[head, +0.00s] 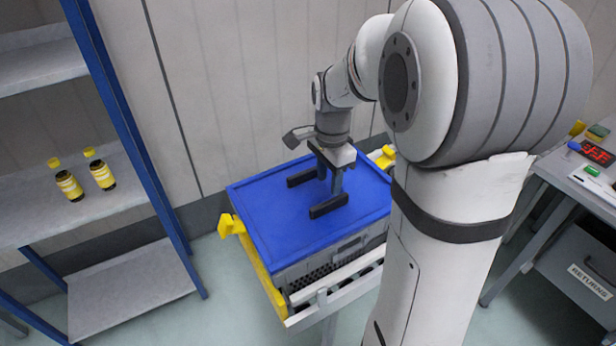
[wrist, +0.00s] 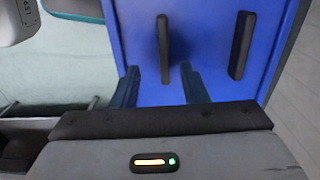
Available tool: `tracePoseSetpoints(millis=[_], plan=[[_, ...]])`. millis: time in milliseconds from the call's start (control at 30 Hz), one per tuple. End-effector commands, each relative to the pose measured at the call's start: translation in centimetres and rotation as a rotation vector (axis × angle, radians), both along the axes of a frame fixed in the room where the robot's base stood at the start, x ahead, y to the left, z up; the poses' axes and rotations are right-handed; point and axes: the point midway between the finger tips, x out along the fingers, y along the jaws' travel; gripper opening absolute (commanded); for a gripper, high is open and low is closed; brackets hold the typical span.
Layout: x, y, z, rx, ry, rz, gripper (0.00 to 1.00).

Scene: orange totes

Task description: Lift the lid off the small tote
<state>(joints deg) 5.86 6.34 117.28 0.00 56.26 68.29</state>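The small tote (head: 340,247) is grey with slotted walls. Its flat blue lid (head: 262,212) lies on top, and the lid also shows in the wrist view (wrist: 205,22). Two black bars stand on the lid, one farther back (head: 301,178) and one nearer (head: 328,206); both show in the wrist view (wrist: 163,48) (wrist: 240,45). My gripper (head: 330,185) points down over the lid beside the bars, fingers apart and empty. In the wrist view its fingers (wrist: 160,85) show to either side of one bar's lower end. I cannot tell whether they touch anything.
The tote stands on a pale stand (head: 335,287) with yellow corner guides (head: 232,225). A blue-framed shelf (head: 100,195) at left holds two yellow-and-black bottles (head: 69,184) (head: 101,173). A desk (head: 575,178) with a drawer and small items is at right. The wall is close behind the tote.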

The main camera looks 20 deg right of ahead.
Motion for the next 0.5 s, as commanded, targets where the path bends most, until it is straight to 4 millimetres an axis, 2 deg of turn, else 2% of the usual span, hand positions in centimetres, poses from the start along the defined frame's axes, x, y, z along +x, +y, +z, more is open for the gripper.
tracePoseSetpoints(millis=[367, 500], plan=[[0.5, -0.5, -3.8, 0.0, 0.006, -0.021, 0.4], [0.9, -1.1, -5.9, 0.001, 0.008, -0.02, 0.4]])
